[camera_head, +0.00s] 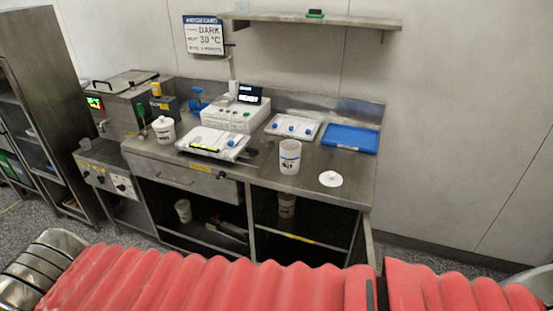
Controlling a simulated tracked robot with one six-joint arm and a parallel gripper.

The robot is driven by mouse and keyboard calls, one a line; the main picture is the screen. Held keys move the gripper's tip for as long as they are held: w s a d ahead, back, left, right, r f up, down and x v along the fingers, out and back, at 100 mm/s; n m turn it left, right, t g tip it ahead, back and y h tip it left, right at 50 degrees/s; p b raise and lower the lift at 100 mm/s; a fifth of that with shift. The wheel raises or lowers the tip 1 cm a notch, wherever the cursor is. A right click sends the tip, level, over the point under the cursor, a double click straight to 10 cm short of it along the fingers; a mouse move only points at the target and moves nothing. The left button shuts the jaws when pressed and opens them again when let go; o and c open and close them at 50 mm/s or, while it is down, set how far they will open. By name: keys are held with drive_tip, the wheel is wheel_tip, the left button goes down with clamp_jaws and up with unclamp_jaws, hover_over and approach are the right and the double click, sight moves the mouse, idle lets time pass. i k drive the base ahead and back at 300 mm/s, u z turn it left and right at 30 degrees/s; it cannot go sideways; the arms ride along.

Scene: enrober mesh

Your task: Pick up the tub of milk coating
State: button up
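Several white tubs with dark label print are in view, and the print is too small to read, so I cannot tell which is the milk coating. A lidded tub (164,131) stands upright at the left of the steel counter. A taller tub without a lid (290,158) stands upright near the counter's front edge, right of centre. A round white lid (330,179) lies to its right. Two more tubs stand below the counter, one at the left (183,211) and one in the shadowed right bay (287,206). My gripper is not in view.
The steel counter (270,178) holds a white machine (228,117), a white tray (293,127), a blue tray (350,138) and a white panel (212,143). A steel tank (128,105) stands left. A door hangs open at the counter's right end. Red ribbed covering fills the foreground.

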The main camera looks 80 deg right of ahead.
sight(290, 158)
drive_tip(key=z, duration=3)
drive_tip(key=i, duration=0.75)
drive_tip(key=z, duration=0.05)
